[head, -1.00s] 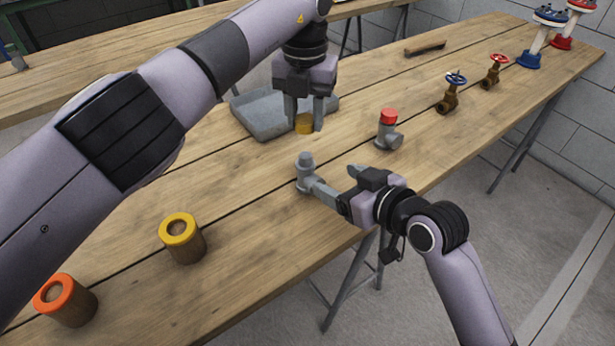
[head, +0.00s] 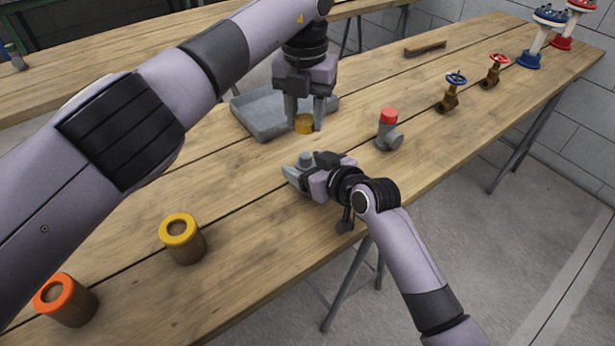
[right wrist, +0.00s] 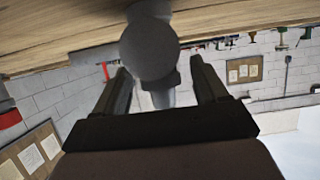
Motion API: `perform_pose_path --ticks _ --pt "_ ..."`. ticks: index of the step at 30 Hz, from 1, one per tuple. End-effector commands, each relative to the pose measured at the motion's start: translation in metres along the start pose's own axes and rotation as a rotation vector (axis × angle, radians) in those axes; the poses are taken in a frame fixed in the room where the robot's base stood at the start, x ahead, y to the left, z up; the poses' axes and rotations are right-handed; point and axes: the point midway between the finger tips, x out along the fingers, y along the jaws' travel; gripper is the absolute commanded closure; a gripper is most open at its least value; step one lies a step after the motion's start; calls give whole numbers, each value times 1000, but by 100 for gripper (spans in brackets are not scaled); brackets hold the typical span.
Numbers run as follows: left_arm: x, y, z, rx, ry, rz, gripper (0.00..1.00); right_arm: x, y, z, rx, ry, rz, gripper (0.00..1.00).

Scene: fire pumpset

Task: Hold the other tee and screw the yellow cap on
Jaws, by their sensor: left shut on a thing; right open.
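The yellow cap (head: 304,124) is between the fingers of my left gripper (head: 304,116), which is shut on it above the table. A grey tee (head: 304,159) stands upright on the table below and close to the cap, partly hidden by my right gripper (head: 294,172). In the right wrist view, the right gripper (right wrist: 163,85) is open, with the grey tee (right wrist: 150,50) between its two fingers. I cannot tell whether a finger touches it. Another grey tee with a red cap (head: 389,130) stands on the table to the right.
A grey tray (head: 262,118) lies behind the left gripper. A yellow-rimmed cup (head: 183,240) and an orange-rimmed cup (head: 66,300) stand at the front left. Valves with a blue wheel (head: 453,92) and a red wheel (head: 494,72) stand farther right. A hammer (head: 425,48) lies at the back.

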Motion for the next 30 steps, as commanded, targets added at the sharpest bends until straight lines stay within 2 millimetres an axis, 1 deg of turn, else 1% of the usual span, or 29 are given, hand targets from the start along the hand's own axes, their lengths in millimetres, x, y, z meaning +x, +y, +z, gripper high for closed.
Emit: perform_pose_path --ticks 4,11,12,14,15,17,18,23,26,30 --pt "0 0 0 0 0 0 89 3 0 -1 0 1 0 28" --pt "0 0 0 0 0 0 89 3 0 0 0 1 0 28" --pt "0 0 0 0 0 0 89 3 0 0 0 1 0 34" --pt "0 0 0 0 0 0 89 3 0 0 0 1 0 54" --pt "0 0 0 0 0 0 89 3 0 0 0 1 0 67" --pt "0 0 0 0 0 0 89 3 0 0 0 1 0 86" --pt "0 0 0 0 0 0 89 3 0 0 0 1 0 99" --pt "4 0 0 0 1 0 89 3 0 0 0 0 0 100" --pt "15 0 0 0 5 0 89 3 0 0 0 0 0 100" --pt "37 0 0 -1 5 2 89 3 0 0 0 0 0 100"
